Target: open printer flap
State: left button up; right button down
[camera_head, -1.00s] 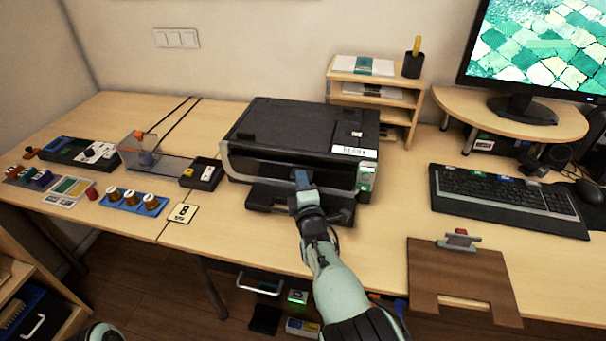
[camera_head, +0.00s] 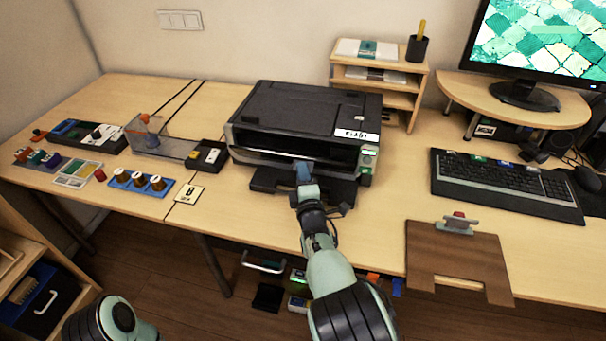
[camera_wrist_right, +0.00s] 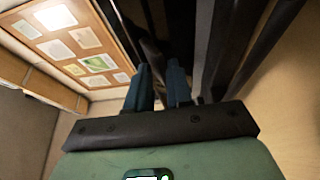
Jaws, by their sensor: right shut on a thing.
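The black printer (camera_head: 300,108) stands on the desk in the head view, with a dark opening across its front. The printer flap (camera_head: 262,160) shows as a grey-edged strip along the lower side of this opening, and its middle is partly hidden by my gripper. My right gripper (camera_head: 304,173) is at the middle of the printer's front, shut on the flap's edge. In the right wrist view the two blue fingers (camera_wrist_right: 160,88) reach up to dark printer parts, and their tips' contact is hard to see. My left gripper is not in view.
A black tray (camera_head: 272,181) juts out below the printer's front. A control box (camera_head: 206,155) stands close to its left. A brown clipboard (camera_head: 458,258) lies right of my arm, and a keyboard (camera_head: 495,180) lies further right. The desk between printer and keyboard is clear.

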notch_tip(320, 180, down, 2)
jog(key=shift+s+d+f+g, duration=0.1)
jog(key=shift+d+g, duration=0.05)
jog(key=shift+g, duration=0.15)
jog(key=c, duration=1.2)
grip_release()
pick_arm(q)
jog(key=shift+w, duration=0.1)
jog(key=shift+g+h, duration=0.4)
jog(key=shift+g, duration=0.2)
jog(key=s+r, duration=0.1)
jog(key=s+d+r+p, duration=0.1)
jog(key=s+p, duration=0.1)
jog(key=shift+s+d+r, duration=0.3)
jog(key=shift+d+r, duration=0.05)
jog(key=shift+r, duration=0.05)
pick_arm(e)
jog(key=s, duration=0.8)
jog(key=s+d+r, duration=0.1)
jog(key=s, duration=0.4)
pick_arm(q)
jog(key=shift+p, duration=0.3)
